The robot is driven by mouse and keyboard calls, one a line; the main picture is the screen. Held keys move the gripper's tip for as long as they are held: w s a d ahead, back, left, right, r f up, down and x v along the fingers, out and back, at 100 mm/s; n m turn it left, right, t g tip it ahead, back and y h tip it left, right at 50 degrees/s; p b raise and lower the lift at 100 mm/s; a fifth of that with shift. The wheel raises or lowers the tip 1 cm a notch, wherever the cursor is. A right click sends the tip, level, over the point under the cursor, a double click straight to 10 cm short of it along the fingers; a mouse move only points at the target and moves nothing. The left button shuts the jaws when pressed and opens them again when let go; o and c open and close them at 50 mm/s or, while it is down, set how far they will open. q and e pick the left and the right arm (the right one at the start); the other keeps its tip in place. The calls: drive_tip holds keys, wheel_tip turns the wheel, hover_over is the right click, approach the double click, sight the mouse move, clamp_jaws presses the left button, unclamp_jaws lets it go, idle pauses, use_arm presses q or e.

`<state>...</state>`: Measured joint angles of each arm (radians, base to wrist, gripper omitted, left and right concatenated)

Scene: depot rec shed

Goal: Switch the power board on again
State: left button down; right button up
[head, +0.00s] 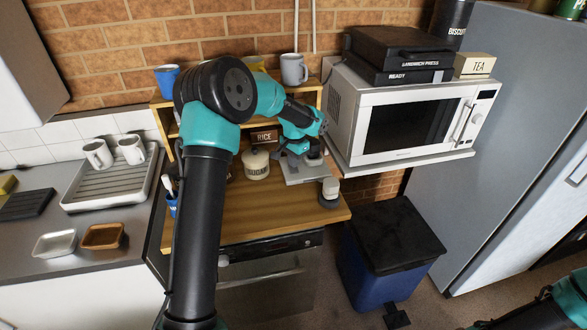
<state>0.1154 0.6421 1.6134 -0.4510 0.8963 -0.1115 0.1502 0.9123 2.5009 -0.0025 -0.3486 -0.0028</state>
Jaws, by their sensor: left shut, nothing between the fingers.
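I cannot make out a power board for certain in the head view. My left arm reaches over the wooden counter (240,228), and my left gripper (293,149) points down there, shut and empty. It is above or beside a flat grey plate-like object (299,178); I cannot tell whether they touch. The gripper and arm hide part of that object and of the shelf behind. A white wall fitting (329,68) shows beside the microwave; its details are too small to read. Of my right arm only a part shows at the bottom right corner, and its gripper is out of view.
A cream lidded canister (256,165) and a small pale object with a dark base (329,192) stand close to the gripper. A RICE box (264,137) is behind. The microwave (415,115) is to the right, above a blue bin (385,255). A grey mug (294,69) stands on the shelf.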

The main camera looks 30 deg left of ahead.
sight(295, 171)
use_arm(q)
drive_tip(key=shift+r, duration=2.2)
drive_tip(key=shift+d+f, duration=0.1)
